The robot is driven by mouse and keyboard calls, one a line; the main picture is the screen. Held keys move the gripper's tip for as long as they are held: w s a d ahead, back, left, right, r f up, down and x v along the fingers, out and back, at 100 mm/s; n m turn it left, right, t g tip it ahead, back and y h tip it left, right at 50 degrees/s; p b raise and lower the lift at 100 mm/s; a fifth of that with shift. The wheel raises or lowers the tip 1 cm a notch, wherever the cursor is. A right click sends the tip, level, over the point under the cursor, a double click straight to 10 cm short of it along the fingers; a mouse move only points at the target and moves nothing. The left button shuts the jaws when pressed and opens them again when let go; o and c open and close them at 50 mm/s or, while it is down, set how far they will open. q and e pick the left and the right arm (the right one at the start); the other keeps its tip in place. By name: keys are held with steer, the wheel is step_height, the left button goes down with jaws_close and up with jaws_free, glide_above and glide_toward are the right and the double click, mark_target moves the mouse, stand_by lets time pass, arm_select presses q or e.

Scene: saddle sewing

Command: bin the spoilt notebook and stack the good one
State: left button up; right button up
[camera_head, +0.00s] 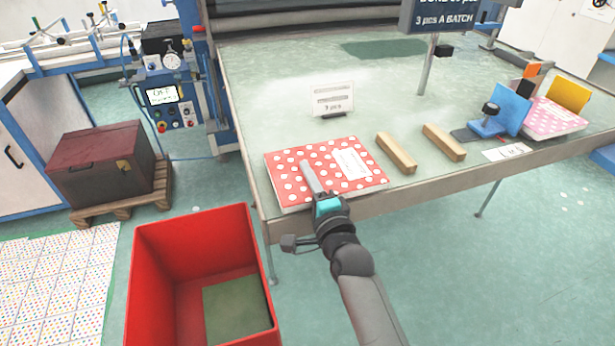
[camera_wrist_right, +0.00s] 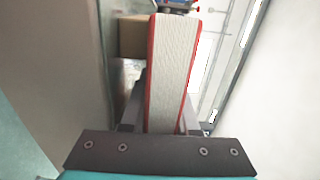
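A red notebook with white dots and a white label (camera_head: 285,178) lies flat at the table's front left corner. My right gripper (camera_head: 312,182) is at its front edge, with one finger over the cover. In the right wrist view, the notebook's pale page edge (camera_wrist_right: 170,75) stands between the two fingers (camera_wrist_right: 160,118), one close by each cover. I cannot tell if they press on it. A pink dotted notebook (camera_head: 552,118) lies at the table's right end. The red bin (camera_head: 198,240) stands on the floor, front left, with a green panel on its bottom. My left gripper is out of view.
Two wooden bars (camera_head: 397,153) (camera_head: 444,142) lie on the table (camera_head: 275,95) right of the red notebook. A small sign (camera_head: 332,99) stands behind it. A blue fixture (camera_head: 509,110) and yellow plate (camera_head: 568,94) stand by the pink notebook. A dark red box (camera_head: 103,162) sits on a pallet at left.

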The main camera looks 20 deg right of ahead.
steer(key=o, duration=0.5)
steer(key=shift+f, duration=0.3)
steer(key=shift+s+f, duration=0.15)
steer(key=shift+s+p, duration=0.9)
steer(key=shift+s, duration=0.8)
steer(key=s+p, duration=0.2)
steer(key=s, duration=0.4)
steer(key=shift+s+d+r, duration=0.15)
steer(key=shift+s+r, duration=0.05)
